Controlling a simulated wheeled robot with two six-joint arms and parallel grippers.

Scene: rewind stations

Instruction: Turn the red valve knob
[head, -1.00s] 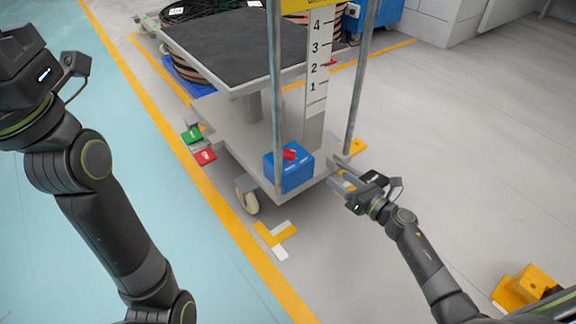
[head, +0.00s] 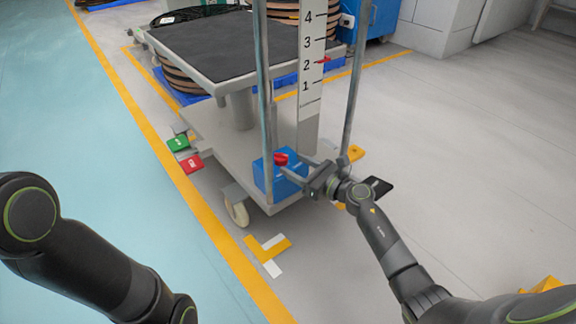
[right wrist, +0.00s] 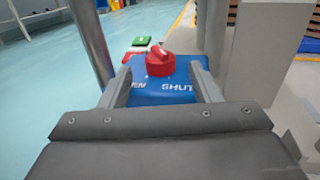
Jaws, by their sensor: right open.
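The red valve knob (head: 281,159) sits on top of a blue box (head: 284,178) at the near corner of the wheeled lift cart. In the right wrist view the knob (right wrist: 160,62) shows ahead, between and a little beyond the two fingertips. White lettering reading "SHUT" shows on the box's blue top (right wrist: 180,88), with other letters partly hidden by a finger. My right gripper (head: 296,168) is open, its fingers pointing at the knob from the right, with nothing visible between them. Of my left arm only links show at the lower left of the head view.
Two upright posts (head: 265,90) (head: 354,85) and a numbered scale (head: 308,75) stand close around the box. Green (head: 178,142) and red (head: 190,163) pedals stick out at the cart's left. Open floor lies to the right.

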